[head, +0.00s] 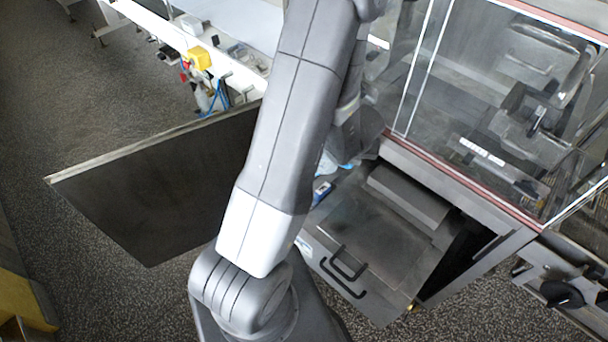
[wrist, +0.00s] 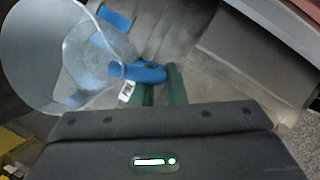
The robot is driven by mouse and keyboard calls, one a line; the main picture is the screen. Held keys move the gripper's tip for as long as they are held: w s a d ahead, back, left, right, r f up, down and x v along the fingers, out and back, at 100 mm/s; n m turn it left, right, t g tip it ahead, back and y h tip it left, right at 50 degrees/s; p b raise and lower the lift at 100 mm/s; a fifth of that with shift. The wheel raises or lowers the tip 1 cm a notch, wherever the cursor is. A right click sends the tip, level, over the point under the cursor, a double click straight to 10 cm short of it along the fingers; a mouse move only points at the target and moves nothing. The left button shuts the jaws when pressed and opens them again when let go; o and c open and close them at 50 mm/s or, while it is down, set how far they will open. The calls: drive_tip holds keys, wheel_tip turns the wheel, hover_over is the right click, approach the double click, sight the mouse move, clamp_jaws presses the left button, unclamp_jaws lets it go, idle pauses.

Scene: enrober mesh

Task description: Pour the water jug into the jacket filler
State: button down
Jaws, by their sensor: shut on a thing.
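The water jug (wrist: 88,58) is a clear, see-through vessel with a blue handle (wrist: 140,72), at the left of the wrist view. My gripper (wrist: 160,80) has green fingers shut on that handle. The jug's wide round mouth shows at the upper left, and the jug looks tilted. I cannot make out the water level. In the head view my arm hides the gripper and most of the jug. I cannot identify the jacket filler for certain in either view.
A steel cabinet with a black-handled lid (head: 365,245) stands right of my arm, below a clear-walled enclosure (head: 490,110). A dark panel (head: 160,185) juts out at the left. A white bench (head: 225,60) with a yellow item (head: 200,58) lies behind. Speckled floor at the left is clear.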

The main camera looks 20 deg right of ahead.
idle(0.6)
wheel_tip(320, 180, up, 4)
drive_tip(key=shift+w+f, duration=0.1)
drive_tip(key=shift+r, duration=0.6)
drive_tip(key=shift+f, duration=0.15)
idle(0.6)
